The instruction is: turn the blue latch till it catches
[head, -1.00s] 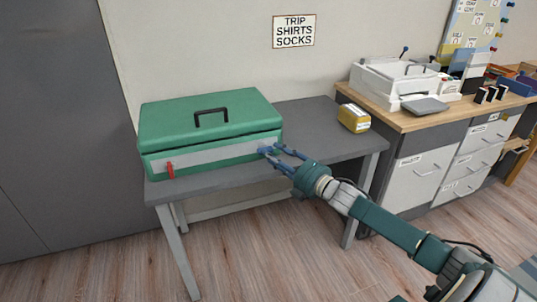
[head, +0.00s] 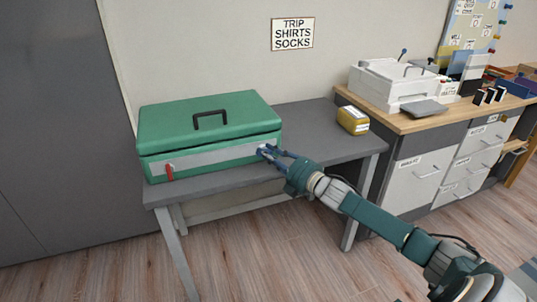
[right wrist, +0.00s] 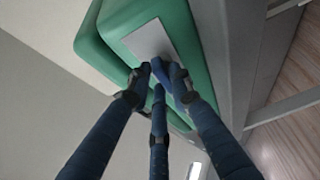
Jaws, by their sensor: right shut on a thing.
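The green case (head: 205,135) stands on the grey table, with a black handle on its lid and a light grey strip along its front. A red latch (head: 169,173) hangs at the left end of the strip. The blue latch (right wrist: 160,68) is at the right end of the strip, mostly hidden by my fingers. My right gripper (head: 266,151) is shut on the blue latch; in the right wrist view its dark blue fingers (right wrist: 159,75) close around it. My left gripper is not in view.
The grey table (head: 310,130) has free room right of the case, up to a yellow box (head: 352,119). A wooden-topped cabinet (head: 420,120) with a white machine (head: 393,84) stands to the right. Wooden floor lies in front.

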